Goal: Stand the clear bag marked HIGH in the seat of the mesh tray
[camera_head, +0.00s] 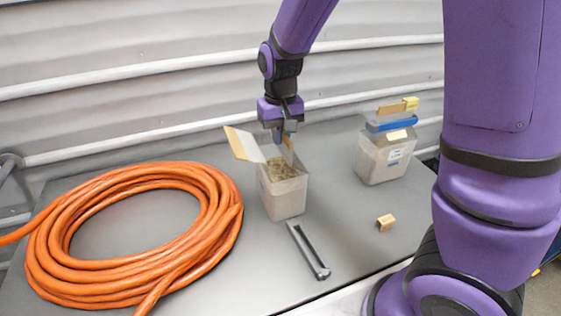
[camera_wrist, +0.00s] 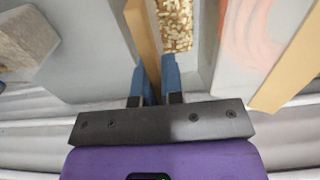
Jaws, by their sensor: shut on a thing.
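My gripper (camera_head: 283,134) points down over an open, clear-walled bag (camera_head: 284,196) with brown grainy fill, standing upright on the grey table. The bag's top has two tan-edged flaps; one leans out to the left. In the wrist view, my gripper (camera_wrist: 156,84) has its blue fingers shut on the tan-edged flap (camera_wrist: 143,35), with golden grain beside it. A second clear bag (camera_head: 381,163) stands at the right, closed by a blue clip, with a white label and a yellow tag. I cannot read HIGH on either bag. No mesh tray is visible.
A thick orange hose coil (camera_head: 52,252) fills the left of the table. A grey bar-shaped clip (camera_head: 308,251) lies in front of the open bag. A small tan block (camera_head: 385,222) lies to its right. A ribbed wall (camera_head: 150,60) stands behind the table.

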